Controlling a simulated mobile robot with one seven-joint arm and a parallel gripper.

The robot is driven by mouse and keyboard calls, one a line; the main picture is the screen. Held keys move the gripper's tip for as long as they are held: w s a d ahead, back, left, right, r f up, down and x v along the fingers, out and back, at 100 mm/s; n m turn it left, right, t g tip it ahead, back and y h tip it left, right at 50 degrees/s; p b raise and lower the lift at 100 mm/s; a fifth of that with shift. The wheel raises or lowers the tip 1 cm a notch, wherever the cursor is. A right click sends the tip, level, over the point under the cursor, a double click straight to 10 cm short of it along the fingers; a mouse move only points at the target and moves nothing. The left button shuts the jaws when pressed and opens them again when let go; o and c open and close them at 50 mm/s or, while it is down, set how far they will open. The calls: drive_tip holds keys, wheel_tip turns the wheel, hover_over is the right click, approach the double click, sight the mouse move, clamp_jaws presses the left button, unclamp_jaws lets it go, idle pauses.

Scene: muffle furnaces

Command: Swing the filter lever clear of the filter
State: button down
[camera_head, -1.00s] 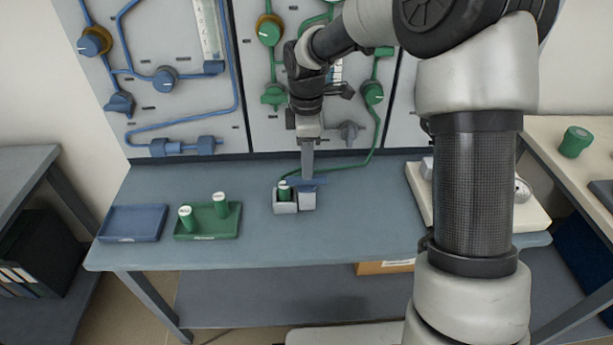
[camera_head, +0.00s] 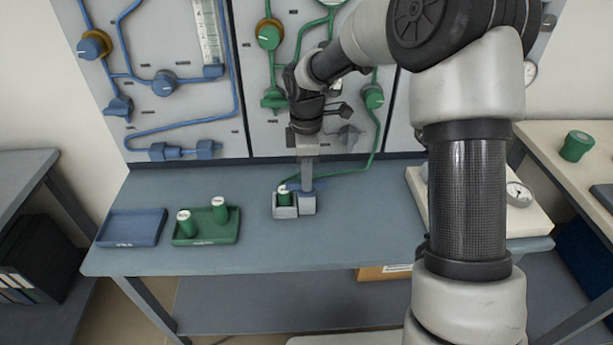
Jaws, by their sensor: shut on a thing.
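The green filter (camera_head: 284,198) with a pale top stands upright in a small grey holder (camera_head: 286,212) on the bench. The blue filter lever (camera_head: 320,185) shows beside it on the right, on a grey block (camera_head: 308,206), and is partly hidden by my gripper. My gripper (camera_head: 308,183) points down from above and is shut on the lever. The filter's top shows in view to the left of the gripper. I cannot tell exactly how far the lever's left end is from the filter.
A green tray (camera_head: 232,236) holds two green filters with pale tops. An empty blue tray (camera_head: 130,228) lies left of it. Behind stands a panel with blue and green pipes and valves. A cream instrument (camera_head: 535,219) stands right. The bench front is clear.

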drive_tip(key=m+p, duration=0.2)
drive_tip(key=m, duration=0.3)
drive_tip(key=shift+r+m, duration=0.1)
drive_tip(key=shift+m, duration=0.2)
drive_tip(key=m+p, duration=0.1)
drive_tip(key=m, duration=0.4)
drive_tip(key=shift+p, duration=0.35)
drive_tip(key=m, duration=0.3)
drive_tip(key=shift+m+p, duration=0.35)
drive_tip(key=shift+m, duration=0.05)
drive_tip(key=shift+m+p, duration=0.3)
drive_tip(key=shift+m, duration=1.5)
drive_tip(key=c, duration=1.8)
unclamp_jaws()
